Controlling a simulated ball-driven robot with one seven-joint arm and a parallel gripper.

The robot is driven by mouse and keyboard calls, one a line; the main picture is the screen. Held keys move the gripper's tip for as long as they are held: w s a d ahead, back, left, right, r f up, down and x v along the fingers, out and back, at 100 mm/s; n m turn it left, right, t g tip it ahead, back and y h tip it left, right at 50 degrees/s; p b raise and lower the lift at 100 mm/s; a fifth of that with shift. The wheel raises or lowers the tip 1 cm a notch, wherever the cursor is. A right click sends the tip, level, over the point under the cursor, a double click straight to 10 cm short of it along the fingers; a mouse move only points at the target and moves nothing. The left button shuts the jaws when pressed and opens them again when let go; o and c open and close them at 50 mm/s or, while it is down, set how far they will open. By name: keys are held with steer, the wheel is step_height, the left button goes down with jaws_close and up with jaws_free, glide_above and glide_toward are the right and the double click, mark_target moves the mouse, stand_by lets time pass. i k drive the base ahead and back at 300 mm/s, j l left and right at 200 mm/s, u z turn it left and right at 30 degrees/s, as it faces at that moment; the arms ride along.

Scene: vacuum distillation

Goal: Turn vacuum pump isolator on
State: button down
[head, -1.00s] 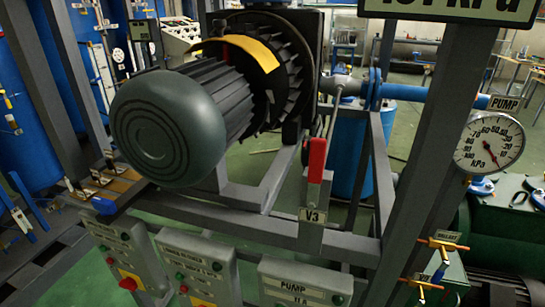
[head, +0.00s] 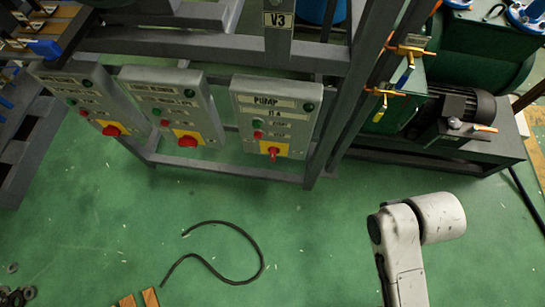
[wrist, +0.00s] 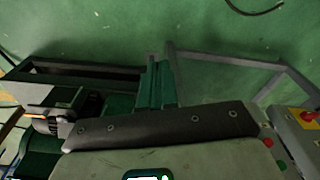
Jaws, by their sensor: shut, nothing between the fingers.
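The pump control box (head: 277,117), labelled PUMP, is the rightmost of three grey boxes on the frame in the head view. Its isolator, a red rotary handle (head: 273,153) on a yellow plate, sits low on its face; the handle looks roughly vertical. In the wrist view, a grey box (wrist: 300,140) with a yellow plate and red knob (wrist: 308,116) is cut off at the right edge; its label is unreadable. My gripper (wrist: 157,66) is shut and empty, pointing over green floor, apart from the box. In the head view only my arm shows, lower right.
Two similar boxes (head: 168,108) (head: 88,100) with red knobs stand left of it. Brass-handled valves (head: 410,50) and a green machine (head: 470,50) with a dark motor are at right. A black hose (head: 250,270) lies on open green floor.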

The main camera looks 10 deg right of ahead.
mark_target(274, 151)
steer(key=l+u, duration=0.15)
steer(key=u, duration=0.25)
steer(key=l+u, duration=0.1)
steer(key=u, duration=0.3)
steer(key=l+u, duration=0.15)
steer(key=u, duration=0.25)
steer(key=k+l+u, duration=0.1)
steer(key=u, duration=0.3)
